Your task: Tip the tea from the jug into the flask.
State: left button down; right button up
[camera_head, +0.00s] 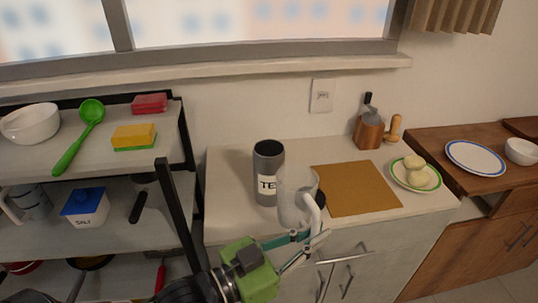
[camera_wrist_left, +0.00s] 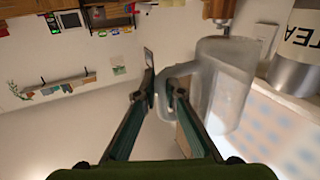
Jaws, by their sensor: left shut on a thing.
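The flask (camera_head: 267,158) is a dark grey, open-topped cylinder with a white label, upright on the white counter. It also shows inverted at the upper right of the left wrist view (camera_wrist_left: 292,72). The jug (camera_head: 290,208) is clear, with a pale handle, and is in front of the flask's right side in the head view. My left gripper (camera_head: 312,238) is shut on the jug's handle; the jug's body (camera_wrist_left: 230,85) is right of the fingers (camera_wrist_left: 165,88) in the wrist view. I cannot make out tea in the jug. My right gripper is out of view.
A brown mat (camera_head: 355,187) lies right of the jug. A black-framed shelf (camera_head: 172,190) stands left, close to my arm.

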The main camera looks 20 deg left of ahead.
aim_at(299, 201)
pick_arm(q)
jog(key=shift+r+p, duration=2.5)
jog(key=shift+p, duration=0.35)
jog(key=shift+f, duration=0.1)
jog(key=shift+w+a+y, duration=0.2)
jog(key=shift+a+y, duration=0.05)
jog(key=shift+y, duration=0.05)
jog(key=a+n+y, duration=0.1)
jog(key=w+a+n+t+y, duration=0.1)
jog(key=w+a+t+y, duration=0.1)
jog(key=shift+a+n+y, duration=0.3)
jog(key=shift+a+n, duration=0.1)
jog(key=a+f+n+t+y, duration=0.1)
jog(key=a+f+n+y, duration=0.1)
jog(key=a+y, duration=0.3)
jog(key=shift+w+a+f+n+y, duration=0.3)
jog(key=shift+a+n, duration=0.25)
jog(key=shift+n, duration=0.25)
